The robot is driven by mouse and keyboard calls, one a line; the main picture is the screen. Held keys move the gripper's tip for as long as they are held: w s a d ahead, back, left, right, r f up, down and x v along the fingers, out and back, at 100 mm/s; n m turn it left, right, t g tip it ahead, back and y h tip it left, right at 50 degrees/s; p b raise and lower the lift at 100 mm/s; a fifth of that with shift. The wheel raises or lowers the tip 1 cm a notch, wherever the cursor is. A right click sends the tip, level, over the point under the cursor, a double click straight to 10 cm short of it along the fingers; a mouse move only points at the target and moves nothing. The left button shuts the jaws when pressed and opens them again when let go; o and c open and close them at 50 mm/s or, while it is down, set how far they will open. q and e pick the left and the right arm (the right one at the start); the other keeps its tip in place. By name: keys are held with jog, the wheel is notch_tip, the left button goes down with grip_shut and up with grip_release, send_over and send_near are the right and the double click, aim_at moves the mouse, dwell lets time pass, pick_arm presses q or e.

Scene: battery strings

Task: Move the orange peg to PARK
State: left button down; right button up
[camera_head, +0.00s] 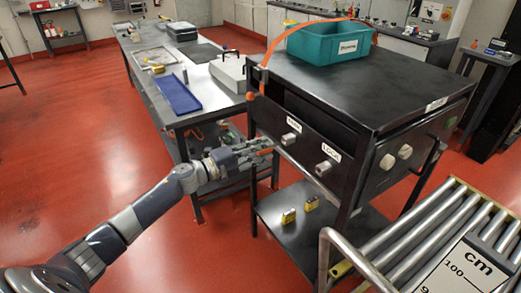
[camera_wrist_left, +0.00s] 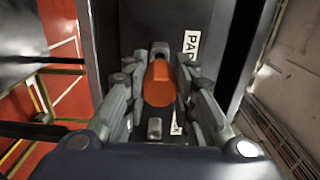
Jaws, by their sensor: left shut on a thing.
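The orange peg (camera_wrist_left: 160,84) sits between the fingers of my left gripper (camera_wrist_left: 158,92) in the left wrist view, and the gripper is shut on it. In the head view my left gripper (camera_head: 264,147) is at the left edge of the black cabinet's front panel (camera_head: 310,140). A white label starting with "PA" (camera_wrist_left: 191,48) shows beside the peg's far end in the wrist view; the rest is hidden by a finger. A dark round opening (camera_wrist_left: 160,52) lies just beyond the peg. I cannot tell whether the peg touches the panel. My right gripper is not in view.
Grey knobs (camera_head: 324,168) stick out of the panel. A teal bin (camera_head: 328,46) and an orange strap (camera_head: 290,32) are on top. Yellow-black blocks (camera_head: 289,215) lie on the lower shelf. A roller conveyor (camera_head: 430,235) stands at right.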

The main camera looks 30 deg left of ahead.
pick_arm(q)
jog(key=shift+x, duration=2.4)
jog(key=c, duration=1.2)
grip_release()
jog(key=shift+c, duration=0.2)
jog(key=v, duration=1.2)
